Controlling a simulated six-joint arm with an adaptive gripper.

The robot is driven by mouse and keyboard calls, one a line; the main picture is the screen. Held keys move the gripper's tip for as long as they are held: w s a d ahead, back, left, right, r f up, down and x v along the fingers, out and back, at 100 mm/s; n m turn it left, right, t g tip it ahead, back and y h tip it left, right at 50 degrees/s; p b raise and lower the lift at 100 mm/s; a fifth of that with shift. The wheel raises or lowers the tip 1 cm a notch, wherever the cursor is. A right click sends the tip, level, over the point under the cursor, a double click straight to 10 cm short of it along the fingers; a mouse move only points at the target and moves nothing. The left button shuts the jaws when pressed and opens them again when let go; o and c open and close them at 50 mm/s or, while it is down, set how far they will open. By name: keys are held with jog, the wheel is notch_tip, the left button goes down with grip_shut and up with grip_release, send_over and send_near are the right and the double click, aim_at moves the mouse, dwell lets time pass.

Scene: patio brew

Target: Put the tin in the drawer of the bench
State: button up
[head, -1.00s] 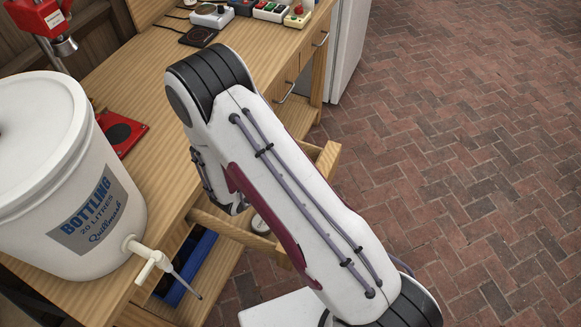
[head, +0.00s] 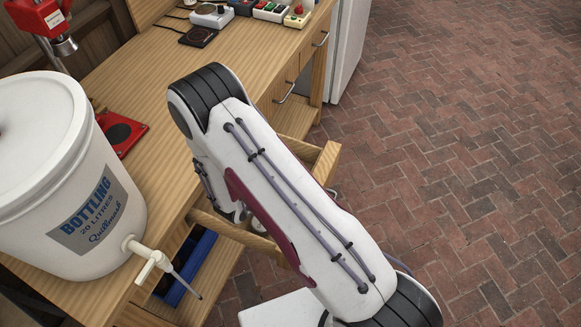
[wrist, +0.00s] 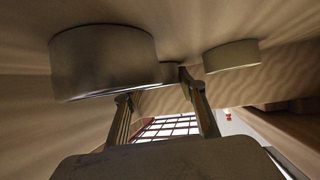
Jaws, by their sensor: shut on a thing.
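The wrist view looks inside the open drawer of the bench (head: 250,236). My gripper (wrist: 165,78) is low in it. The right finger's tip lies against a small grey round thing (wrist: 170,72), which seems to be the tin; the left finger's tip is hidden behind a larger dark grey cylinder (wrist: 105,62). My gripper is shut on the small round thing, though the grip is only partly visible. In the head view my arm hides the gripper and most of the drawer's inside.
A pale round thing (wrist: 231,56) also lies in the drawer. A white bottling bucket (head: 60,175) with a tap (head: 150,258) stands at the bench's left, by a red press (head: 120,132). A blue tray (head: 187,265) lies below the bench top. The brick floor at right is clear.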

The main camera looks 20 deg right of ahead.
jog(key=o, duration=1.2)
jog(key=shift+o, duration=0.2)
jog(key=shift+r, duration=0.15)
jog(key=shift+s+a+r, duration=0.25)
jog(key=shift+a, duration=0.25)
jog(key=v, duration=0.2)
jog(key=r+v, duration=0.1)
jog(key=v, duration=0.1)
jog(key=shift+d, duration=0.1)
jog(key=shift+r, duration=2.95)
